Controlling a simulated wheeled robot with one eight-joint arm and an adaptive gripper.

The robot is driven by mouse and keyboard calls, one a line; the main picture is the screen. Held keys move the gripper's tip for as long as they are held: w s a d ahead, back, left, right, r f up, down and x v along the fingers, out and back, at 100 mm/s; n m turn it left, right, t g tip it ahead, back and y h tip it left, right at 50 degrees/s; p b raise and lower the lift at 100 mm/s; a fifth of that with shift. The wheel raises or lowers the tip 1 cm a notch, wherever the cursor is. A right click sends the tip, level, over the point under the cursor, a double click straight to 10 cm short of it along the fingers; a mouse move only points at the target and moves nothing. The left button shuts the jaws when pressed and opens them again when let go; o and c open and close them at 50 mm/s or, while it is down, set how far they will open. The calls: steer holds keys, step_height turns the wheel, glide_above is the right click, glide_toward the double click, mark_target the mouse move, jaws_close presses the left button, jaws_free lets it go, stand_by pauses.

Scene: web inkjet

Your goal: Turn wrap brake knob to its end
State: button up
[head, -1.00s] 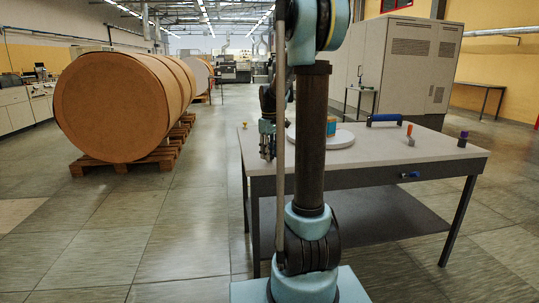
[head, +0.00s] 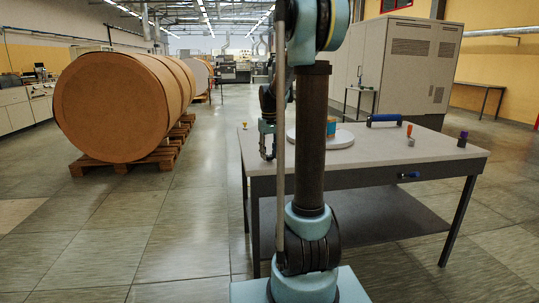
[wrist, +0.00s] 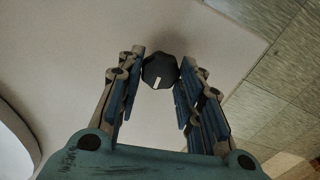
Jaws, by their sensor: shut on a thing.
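The dark faceted knob (wrist: 160,69) with a short white mark on its face shows in the wrist view, over the pale tabletop. My gripper (wrist: 161,75) has its two fingers on either side of the knob, shut on it near the fingertips. In the head view my gripper (head: 267,142) points down at the left end of the table. The knob cannot be made out there. The white mark lies on the side of the knob facing my palm.
Large brown rolls (head: 110,107) stand on pallets at left. Floor between is clear.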

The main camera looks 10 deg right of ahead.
mark_target(269, 155)
steer(key=shift+w, duration=0.15)
steer(key=o, duration=1.1)
step_height(269, 155, up, 12)
steer(key=shift+f, duration=0.1)
stand_by(0.4)
steer(key=s+f+m+t, duration=0.1)
steer(key=s+f, duration=0.3)
steer(key=s, duration=0.6)
steer(key=s+f, duration=0.3)
steer(key=s, duration=0.8)
steer(key=shift+m+t, duration=0.5)
steer(key=shift+t, duration=0.1)
steer(key=s+f, duration=1.4)
steer(key=f, duration=0.1)
steer(key=shift+s, duration=0.3)
